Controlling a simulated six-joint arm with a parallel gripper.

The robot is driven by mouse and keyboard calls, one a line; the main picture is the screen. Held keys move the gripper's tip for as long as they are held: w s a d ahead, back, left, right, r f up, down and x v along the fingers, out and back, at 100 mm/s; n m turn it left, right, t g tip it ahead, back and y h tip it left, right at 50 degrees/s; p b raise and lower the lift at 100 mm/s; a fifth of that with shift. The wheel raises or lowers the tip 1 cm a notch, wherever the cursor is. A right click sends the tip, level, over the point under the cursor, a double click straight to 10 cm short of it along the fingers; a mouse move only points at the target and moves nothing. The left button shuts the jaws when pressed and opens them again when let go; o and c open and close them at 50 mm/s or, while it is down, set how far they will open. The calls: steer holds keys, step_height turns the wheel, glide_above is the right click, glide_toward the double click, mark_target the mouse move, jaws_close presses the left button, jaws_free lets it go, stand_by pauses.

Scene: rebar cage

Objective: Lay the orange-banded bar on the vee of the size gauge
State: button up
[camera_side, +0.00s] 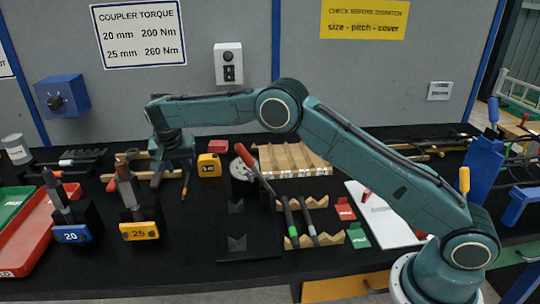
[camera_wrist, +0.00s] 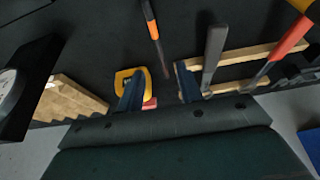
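The orange-banded bar (camera_wrist: 151,24) is a thin dark bar with an orange band, lying on the black bench. In the side view only a short dark piece with an orange mark (camera_side: 185,186) shows beside my gripper (camera_side: 172,178). In the wrist view my gripper (camera_wrist: 160,88) is open, its two dark fingers apart, with the bar's near end appearing between them. It does not hold the bar. Two dark vee blocks, one farther (camera_side: 236,207) and one nearer (camera_side: 237,244), stand right of my gripper; I cannot tell which belongs to the size gauge.
A yellow tape measure (camera_side: 209,165) is close to my gripper. Wooden rails (camera_side: 300,241) hold two bars. Blue "20" (camera_side: 72,234) and yellow "25" (camera_side: 139,231) stands are front left.

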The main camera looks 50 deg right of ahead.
mark_target(186, 182)
steer(key=shift+x, duration=1.05)
steer(key=shift+f, duration=0.1)
steer(key=shift+x, duration=2.5)
steer(key=shift+w+d, duration=0.1)
steer(key=shift+d, duration=0.05)
steer(key=shift+c, duration=0.3)
jaws_close()
